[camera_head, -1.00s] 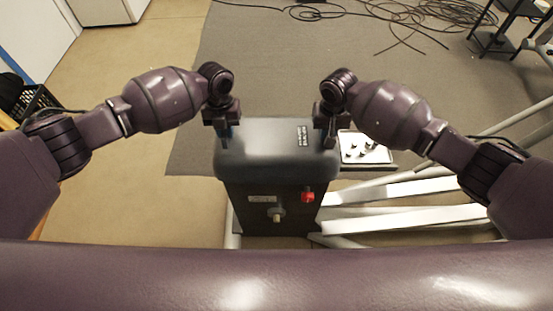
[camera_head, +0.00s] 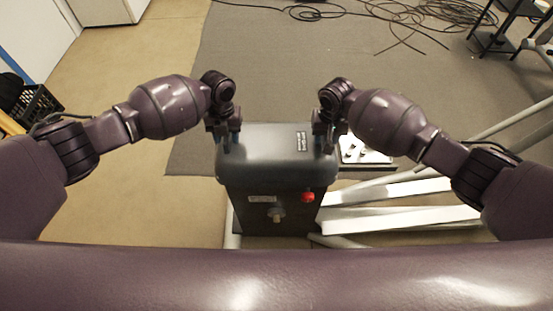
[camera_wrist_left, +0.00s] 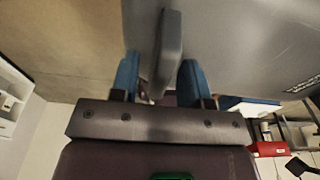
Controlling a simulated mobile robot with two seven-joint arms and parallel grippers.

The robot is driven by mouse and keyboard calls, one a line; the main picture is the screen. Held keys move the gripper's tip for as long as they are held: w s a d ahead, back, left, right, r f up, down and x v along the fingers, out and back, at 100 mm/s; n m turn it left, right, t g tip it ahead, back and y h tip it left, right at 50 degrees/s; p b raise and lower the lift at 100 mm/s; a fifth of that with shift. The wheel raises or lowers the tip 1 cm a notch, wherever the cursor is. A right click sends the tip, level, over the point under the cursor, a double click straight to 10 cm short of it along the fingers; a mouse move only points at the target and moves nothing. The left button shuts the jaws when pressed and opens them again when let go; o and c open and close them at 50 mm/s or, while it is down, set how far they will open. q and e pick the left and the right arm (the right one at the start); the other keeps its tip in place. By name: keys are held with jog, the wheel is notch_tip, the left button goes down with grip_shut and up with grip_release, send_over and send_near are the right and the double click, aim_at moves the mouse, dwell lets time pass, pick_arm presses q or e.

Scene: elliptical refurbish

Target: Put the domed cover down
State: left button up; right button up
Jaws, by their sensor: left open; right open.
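The dark domed cover (camera_head: 275,155) sits level on top of a dark box body (camera_head: 255,208) in the head view. My left gripper (camera_head: 228,143) is at the cover's left edge and my right gripper (camera_head: 325,143) is at its right edge. Both are open. In the left wrist view, the blue fingers of my left gripper (camera_wrist_left: 160,82) stand apart on either side of a grey upright tab (camera_wrist_left: 168,50), with a gap on each side. The seam between cover and body is hard to make out.
A red knob (camera_head: 308,197) and a brass-coloured fitting (camera_head: 276,213) project from the body's front. A white tray of small parts (camera_head: 378,156) stands at the right, partly behind my right arm.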

pick_arm(q)
notch_tip(320, 180, up, 12)
jog(key=w, duration=0.1)
jog(key=shift+w, duration=0.35)
pick_arm(e)
notch_tip(320, 180, up, 12)
dwell(0.7)
pick_arm(q)
jog(key=shift+f, duration=0.1)
pick_arm(e)
jog(key=shift+s, duration=0.1)
dwell(0.3)
